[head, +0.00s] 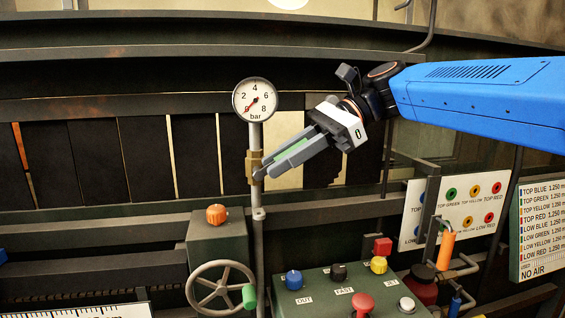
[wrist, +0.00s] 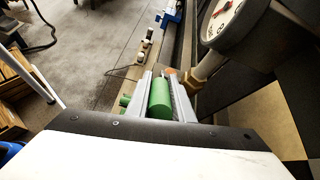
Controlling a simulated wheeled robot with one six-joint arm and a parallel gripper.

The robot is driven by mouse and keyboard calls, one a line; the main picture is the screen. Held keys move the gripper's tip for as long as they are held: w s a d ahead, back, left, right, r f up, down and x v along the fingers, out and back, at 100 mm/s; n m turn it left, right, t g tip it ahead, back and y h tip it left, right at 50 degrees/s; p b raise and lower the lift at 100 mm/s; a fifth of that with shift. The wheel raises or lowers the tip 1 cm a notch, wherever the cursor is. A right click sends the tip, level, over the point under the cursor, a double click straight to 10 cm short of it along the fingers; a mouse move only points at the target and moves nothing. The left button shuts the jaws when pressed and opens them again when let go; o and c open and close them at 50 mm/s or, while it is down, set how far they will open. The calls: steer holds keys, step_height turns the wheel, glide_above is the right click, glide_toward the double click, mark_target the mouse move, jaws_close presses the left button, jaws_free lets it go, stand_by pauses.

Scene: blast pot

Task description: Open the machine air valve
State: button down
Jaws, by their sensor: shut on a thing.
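The brass valve body (head: 254,165) sits on the grey vertical pipe under the round gauge (head: 254,99). A green lever grip (head: 289,153) shows between the fingers of my gripper (head: 264,171). The fingers come from the upper right, and their tips are beside the brass body. In the wrist view my gripper (wrist: 165,88) is shut on the green grip (wrist: 160,98), which lies lengthwise between the fingers. The brass fitting (wrist: 207,68) is to its right, close to the gauge (wrist: 222,20). The fingers hide part of the lever and its joint to the valve.
A button panel (head: 345,292) is at the lower middle. A label board (head: 540,228) is at the right.

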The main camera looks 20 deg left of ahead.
stand_by(0.3)
steer(key=c, duration=1.6)
jaws_free()
steer(key=shift+o, duration=0.2)
steer(key=shift+d, duration=0.1)
steer(key=shift+w+d+r, duration=0.2)
steer(key=v, duration=0.2)
steer(key=shift+w+d+r, duration=0.1)
steer(key=shift+w+d, duration=0.1)
steer(key=shift+d, duration=0.05)
steer(key=w+d, duration=0.6)
steer(key=d, duration=0.3)
steer(key=shift+d, duration=0.4)
